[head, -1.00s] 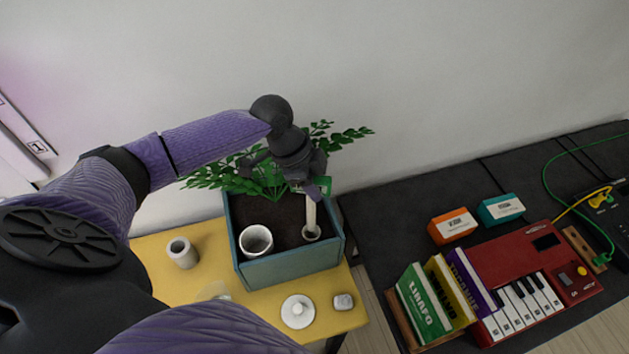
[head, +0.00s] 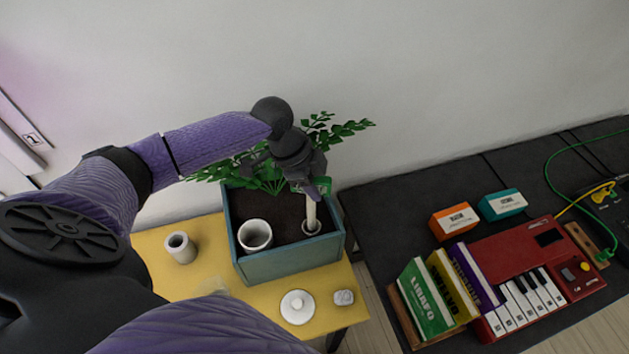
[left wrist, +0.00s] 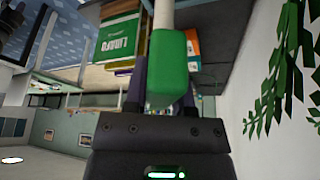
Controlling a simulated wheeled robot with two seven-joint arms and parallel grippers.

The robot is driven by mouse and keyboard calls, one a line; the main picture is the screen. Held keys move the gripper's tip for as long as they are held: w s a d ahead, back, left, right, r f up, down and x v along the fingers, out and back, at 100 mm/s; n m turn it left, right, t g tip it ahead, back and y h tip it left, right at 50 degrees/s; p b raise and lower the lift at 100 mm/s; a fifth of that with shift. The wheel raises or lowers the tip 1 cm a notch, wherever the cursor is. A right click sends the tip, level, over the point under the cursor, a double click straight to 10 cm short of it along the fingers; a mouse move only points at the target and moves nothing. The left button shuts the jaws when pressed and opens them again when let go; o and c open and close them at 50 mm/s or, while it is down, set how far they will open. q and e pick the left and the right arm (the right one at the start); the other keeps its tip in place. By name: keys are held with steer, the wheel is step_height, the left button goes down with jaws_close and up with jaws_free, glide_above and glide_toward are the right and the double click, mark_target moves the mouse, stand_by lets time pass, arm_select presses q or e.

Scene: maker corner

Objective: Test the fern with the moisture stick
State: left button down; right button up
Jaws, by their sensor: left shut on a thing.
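The fern (head: 262,174) grows at the back of a blue-green planter box (head: 289,265) with dark soil. My left gripper (head: 317,187) is shut on the moisture stick (head: 311,213) near its green top, over the right side of the planter. The stick stands near upright, and its lower end is in a small pale ring (head: 312,228) in the soil. How deep it goes I cannot tell. In the left wrist view the stick's green top (left wrist: 173,55) is between the fingers, and fern leaves (left wrist: 285,75) hang at right. My right gripper is not in view.
A white cup (head: 255,236) stands in the planter's front left. On the yellow table (head: 240,308) are a pale cylinder (head: 180,248), a white lidded dish (head: 297,307) and a small pale block (head: 343,298). Books (head: 425,300) and a red keyboard (head: 530,280) are on the dark bench at right.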

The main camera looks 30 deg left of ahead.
arm_select(q)
steer(key=shift+f+b, duration=1.6)
steer(key=shift+f, duration=0.95)
steer(key=shift+c, duration=1.8)
jaws_free()
steer(key=o, duration=0.4)
steer(key=shift+c, duration=0.2)
